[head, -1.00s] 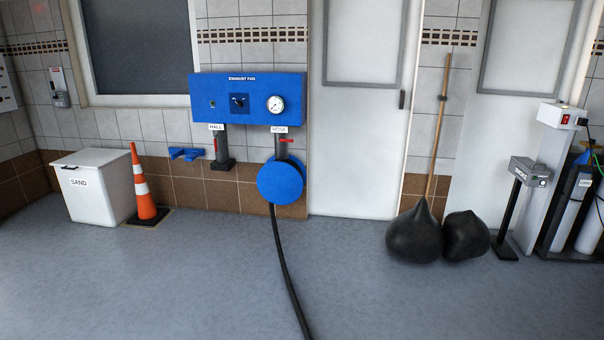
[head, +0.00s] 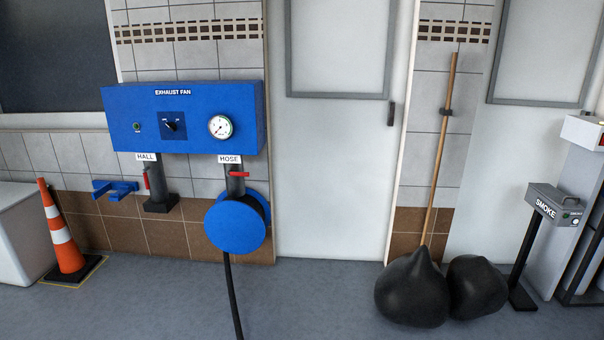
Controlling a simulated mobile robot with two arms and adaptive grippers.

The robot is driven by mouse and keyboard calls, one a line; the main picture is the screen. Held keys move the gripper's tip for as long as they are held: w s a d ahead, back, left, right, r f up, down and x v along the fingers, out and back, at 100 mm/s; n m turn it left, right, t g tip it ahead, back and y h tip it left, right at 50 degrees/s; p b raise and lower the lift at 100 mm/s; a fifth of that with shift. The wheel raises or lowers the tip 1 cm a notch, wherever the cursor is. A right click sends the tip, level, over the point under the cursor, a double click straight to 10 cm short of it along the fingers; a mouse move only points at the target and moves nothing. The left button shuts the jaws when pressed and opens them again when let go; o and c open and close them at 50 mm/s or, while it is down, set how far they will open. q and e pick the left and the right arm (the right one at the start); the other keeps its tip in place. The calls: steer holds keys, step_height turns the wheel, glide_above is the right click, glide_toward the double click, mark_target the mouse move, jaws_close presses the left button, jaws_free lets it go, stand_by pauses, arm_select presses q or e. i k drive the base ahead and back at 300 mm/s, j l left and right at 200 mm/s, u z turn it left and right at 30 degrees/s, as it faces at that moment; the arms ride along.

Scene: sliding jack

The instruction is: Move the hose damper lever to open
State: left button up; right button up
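The hose damper lever (head: 239,174) is a small red handle on the dark pipe under the "HOSE" label (head: 229,159). It lies roughly level, across the pipe. The pipe runs from the blue "EXHAUST FAN" box (head: 185,140) down to a round blue hose reel (head: 235,227), with a black hose (head: 232,290) hanging to the floor. A second red lever (head: 147,179) on the pipe under the "HALL" label (head: 146,156) stands roughly upright. The box carries a knob (head: 172,125) and a round gauge (head: 220,127). Neither gripper is in view.
An orange cone (head: 62,235) and a white bin (head: 20,235) stand at the left. Black sacks (head: 412,288) and a broom handle (head: 440,150) are right of the white door (head: 335,170). A "SMOKE" stand (head: 545,205) is further right. The floor before the reel is clear except for the hose.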

mark_target(229, 172)
steer(key=i+u, duration=0.3)
steer(key=i, duration=1.45)
